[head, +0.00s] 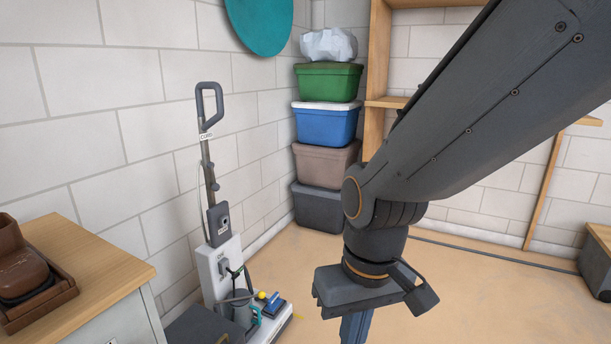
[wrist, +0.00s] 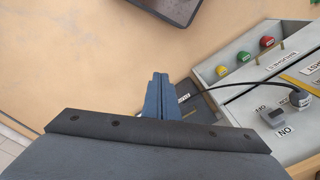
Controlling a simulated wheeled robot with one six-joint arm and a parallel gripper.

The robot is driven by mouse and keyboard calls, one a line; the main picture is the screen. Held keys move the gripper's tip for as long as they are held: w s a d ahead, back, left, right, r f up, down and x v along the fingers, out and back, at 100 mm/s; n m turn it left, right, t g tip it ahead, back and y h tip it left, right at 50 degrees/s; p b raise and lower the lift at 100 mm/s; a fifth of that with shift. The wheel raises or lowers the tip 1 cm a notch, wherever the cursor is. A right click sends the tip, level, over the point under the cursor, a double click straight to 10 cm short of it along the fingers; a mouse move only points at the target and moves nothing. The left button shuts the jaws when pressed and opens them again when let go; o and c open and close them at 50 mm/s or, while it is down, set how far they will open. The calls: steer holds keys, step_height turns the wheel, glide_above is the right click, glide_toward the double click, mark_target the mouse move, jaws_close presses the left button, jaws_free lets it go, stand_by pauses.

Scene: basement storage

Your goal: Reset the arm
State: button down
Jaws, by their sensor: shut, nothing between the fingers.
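My arm reaches in from the upper right of the head view and bends down at the wrist. My gripper (head: 355,328) points downward at the bottom of that view, where its lower end is cut off by the frame edge. In the wrist view my gripper (wrist: 158,82) shows its blue-grey fingers close together, shut with nothing between them. The fingers hang over the tan floor (wrist: 90,60).
A tall upright machine (head: 218,240) stands by the left wall, beside a wooden-topped cabinet (head: 110,268) with a brown object. Stacked bins (head: 325,168) fill the corner. A panel with coloured knobs (wrist: 235,62) lies right of my fingers. The middle floor is clear.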

steer(key=s+d+r+m+h+p, duration=0.1)
steer(key=s+d+r+m+p, duration=0.1)
steer(key=d+r+p, duration=1)
step_height(320, 180, up, 4)
steer(key=m+p, duration=0.1)
steer(key=p, duration=0.6)
steer(key=shift+s+d+f, duration=0.2)
steer(key=shift+d+f, duration=0.05)
